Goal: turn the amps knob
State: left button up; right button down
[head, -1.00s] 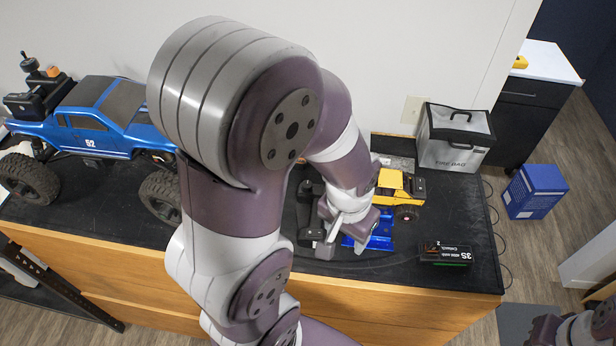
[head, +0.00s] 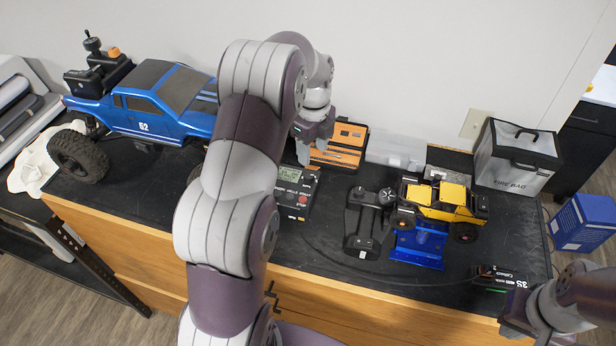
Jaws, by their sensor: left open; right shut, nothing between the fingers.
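A black charger box (head: 295,196) with a small grey screen and printed labels sits on the black bench mat, just right of my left arm. Its left part is hidden behind that arm. The amps knob is too small and dark to make out clearly on its top face. My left gripper (head: 306,153) is open and points down at the charger's back edge, above and behind the box. I cannot tell that it touches anything. My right gripper (head: 512,322) is shut and empty at the lower right, by the bench's front edge.
An orange tool case (head: 340,144) lies open behind the charger. A black transmitter (head: 362,222), a yellow crawler (head: 442,201) on a blue stand (head: 418,246) and a battery box (head: 494,277) are to the right. A blue truck (head: 150,108) stands at left, a fire bag (head: 517,157) at back right.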

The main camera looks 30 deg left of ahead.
aim_at(309, 175)
pick_arm(q)
jog(key=f+p, duration=0.1)
jog(key=f, duration=0.1)
jog(key=a+f+p, duration=0.1)
jog(key=f, duration=0.1)
jog(key=a+f+p, duration=0.1)
jog(key=f, duration=0.1)
jog(key=shift+w+f, duration=0.15)
jog(key=shift+f, duration=0.25)
jog(key=shift+d+f+p, duration=0.25)
jog(key=shift+f+p, duration=0.1)
jog(key=shift+f, duration=0.5)
jog(key=shift+d+f, duration=0.3)
jog(key=shift+d, duration=0.05)
jog(key=shift+a+f, duration=0.1)
jog(key=shift+a, duration=0.25)
jog(key=c, duration=0.9)
grip_shut()
pick_arm(e)
jog(key=r, duration=0.1)
jog(key=a+r, duration=0.1)
jog(key=r, duration=0.1)
jog(key=shift+w+a+r, duration=0.1)
jog(key=shift+w+r, duration=0.1)
jog(key=shift+r, duration=0.1)
